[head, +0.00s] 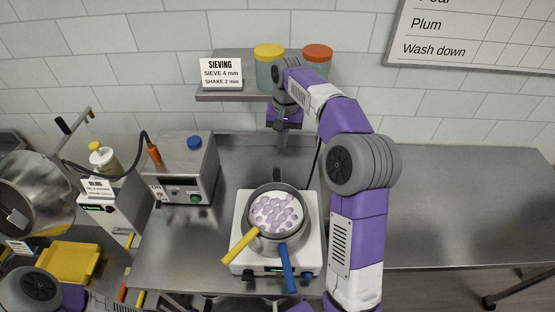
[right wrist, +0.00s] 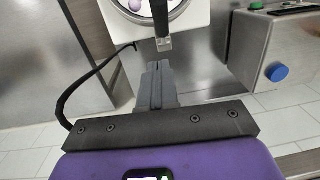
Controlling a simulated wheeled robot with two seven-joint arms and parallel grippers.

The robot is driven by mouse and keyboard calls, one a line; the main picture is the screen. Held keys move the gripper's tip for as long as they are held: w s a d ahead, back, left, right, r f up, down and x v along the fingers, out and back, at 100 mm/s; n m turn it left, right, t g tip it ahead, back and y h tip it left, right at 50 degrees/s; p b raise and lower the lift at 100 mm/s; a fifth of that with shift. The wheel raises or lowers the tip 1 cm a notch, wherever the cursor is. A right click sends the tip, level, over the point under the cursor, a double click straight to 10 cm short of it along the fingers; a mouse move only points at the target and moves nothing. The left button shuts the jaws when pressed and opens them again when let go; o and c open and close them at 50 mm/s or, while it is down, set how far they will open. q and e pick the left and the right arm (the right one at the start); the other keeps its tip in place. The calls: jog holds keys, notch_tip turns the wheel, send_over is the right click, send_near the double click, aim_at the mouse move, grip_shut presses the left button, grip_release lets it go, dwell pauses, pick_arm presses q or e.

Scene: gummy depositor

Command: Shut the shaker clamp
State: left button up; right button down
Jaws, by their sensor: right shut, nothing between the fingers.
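The shaker (head: 240,262) is a white square unit on the steel bench, with a round metal sieve pan (head: 262,243) on top holding pale purple gummies in white powder. A yellow handle (head: 241,246) and a blue handle (head: 287,268) stick out at its front. A dark clamp lever (head: 277,174) stands at the back rim; the right wrist view shows it as a dark bar (right wrist: 160,15) with a grey block at its end. My right gripper (head: 282,148) is behind the shaker, shut and empty, its fingers (right wrist: 157,85) apart from the lever. My left gripper is out of view.
A grey control box (head: 185,165) with a blue knob stands left of the shaker. Above the back of the bench, a shelf (head: 230,97) carries a sieving sign and jars with yellow (head: 268,51) and orange lids. A cable hangs behind the shaker. The bench's right side is clear.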

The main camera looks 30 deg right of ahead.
aim_at(277, 172)
jog(key=f, duration=0.1)
jog(key=a+f, duration=0.1)
jog(key=f, duration=0.1)
jog(key=s+f, duration=0.1)
jog(key=shift+s+a+f, duration=0.1)
jog(key=shift+a+f, duration=0.2)
jog(key=shift+f, duration=0.05)
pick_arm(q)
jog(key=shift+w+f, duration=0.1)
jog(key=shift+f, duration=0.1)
pick_arm(e)
jog(key=shift+s+a+f, duration=0.3)
jog(key=shift+a+f, duration=0.1)
jog(key=shift+f, duration=0.15)
